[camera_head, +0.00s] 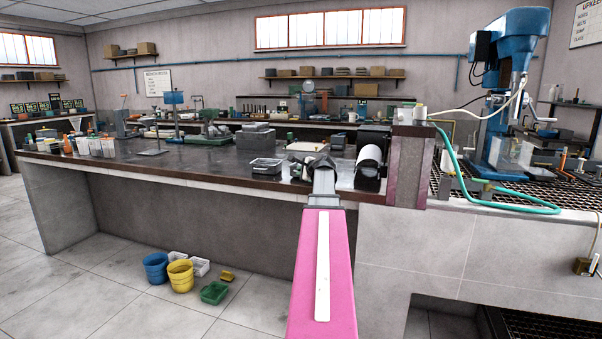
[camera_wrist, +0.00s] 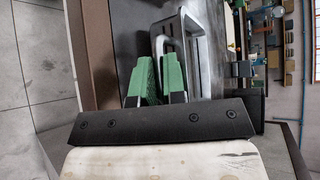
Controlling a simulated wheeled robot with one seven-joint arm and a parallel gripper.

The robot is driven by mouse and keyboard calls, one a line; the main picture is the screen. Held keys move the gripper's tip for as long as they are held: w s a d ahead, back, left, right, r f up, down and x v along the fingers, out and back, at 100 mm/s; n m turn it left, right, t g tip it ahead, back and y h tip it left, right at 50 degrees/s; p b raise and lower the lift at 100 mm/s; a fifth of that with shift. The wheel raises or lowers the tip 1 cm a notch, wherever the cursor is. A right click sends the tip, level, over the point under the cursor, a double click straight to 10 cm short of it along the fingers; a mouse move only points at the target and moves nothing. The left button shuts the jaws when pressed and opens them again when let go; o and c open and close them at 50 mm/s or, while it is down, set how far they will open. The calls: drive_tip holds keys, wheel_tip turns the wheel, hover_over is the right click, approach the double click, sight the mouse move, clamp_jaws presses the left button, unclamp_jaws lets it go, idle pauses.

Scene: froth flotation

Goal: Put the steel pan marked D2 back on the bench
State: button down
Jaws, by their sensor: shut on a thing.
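In the head view my gripper (camera_head: 320,163) is over the front part of the dark bench (camera_head: 210,160) and hides most of the held pan. I cannot read a D2 mark, nor tell whether the pan touches the bench top.
Another shallow metal pan (camera_head: 265,167) stands on the bench left of my gripper. Coloured buckets (camera_head: 180,276) stand on the floor. The bench top left of the pan is largely clear.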

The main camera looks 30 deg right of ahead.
drive_tip(key=shift+s+a+f, duration=0.1)
drive_tip(key=shift+f, duration=1.1)
idle(0.5)
drive_tip(key=c, duration=1.1)
unclamp_jaws()
drive_tip(key=shift+s, duration=0.1)
drive_tip(key=s+a+r, duration=0.1)
drive_tip(key=s+r, duration=0.1)
drive_tip(key=s, duration=0.4)
drive_tip(key=s+a+r, duration=0.2)
drive_tip(key=s+r, duration=0.1)
drive_tip(key=s, duration=0.4)
drive_tip(key=shift+a, duration=0.3)
drive_tip(key=shift+f, duration=0.1)
